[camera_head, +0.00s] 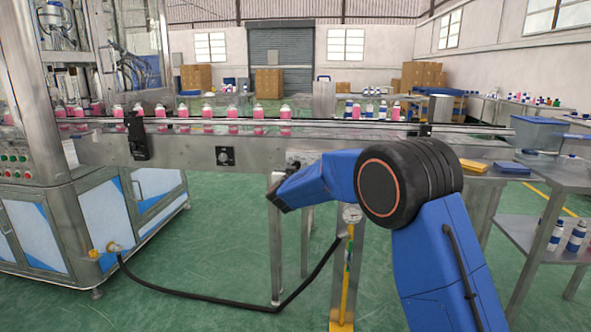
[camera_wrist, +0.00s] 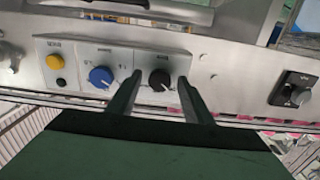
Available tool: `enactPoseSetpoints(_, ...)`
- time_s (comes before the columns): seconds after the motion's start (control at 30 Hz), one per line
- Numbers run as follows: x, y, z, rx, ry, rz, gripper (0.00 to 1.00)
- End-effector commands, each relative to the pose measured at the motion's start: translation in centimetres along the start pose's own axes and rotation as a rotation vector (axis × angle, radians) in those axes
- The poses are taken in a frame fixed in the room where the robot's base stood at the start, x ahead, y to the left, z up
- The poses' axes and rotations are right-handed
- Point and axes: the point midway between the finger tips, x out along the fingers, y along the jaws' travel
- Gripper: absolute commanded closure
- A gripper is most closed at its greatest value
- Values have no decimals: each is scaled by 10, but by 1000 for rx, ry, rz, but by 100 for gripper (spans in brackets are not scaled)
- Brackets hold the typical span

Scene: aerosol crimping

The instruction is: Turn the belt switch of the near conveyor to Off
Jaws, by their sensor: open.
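The labels are too small to read, so I cannot tell which control is the belt switch. My gripper (camera_wrist: 160,84) is open, its fingertips on either side of the black knob in the wrist view; contact cannot be told. Another black rotary switch (camera_wrist: 292,88) is on the conveyor side to the right; it also shows in the head view (camera_head: 225,156).
Pink bottles (camera_head: 232,112) line the belt. A machine cabinet (camera_head: 50,225) stands at left. A side table (camera_head: 540,180) is at right. Green floor is open in front.

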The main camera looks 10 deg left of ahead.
Motion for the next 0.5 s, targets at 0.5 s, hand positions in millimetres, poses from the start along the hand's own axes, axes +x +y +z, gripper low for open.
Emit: enactPoseSetpoints(0.5, -88, -1, -1, 0, 1, -3, 54)
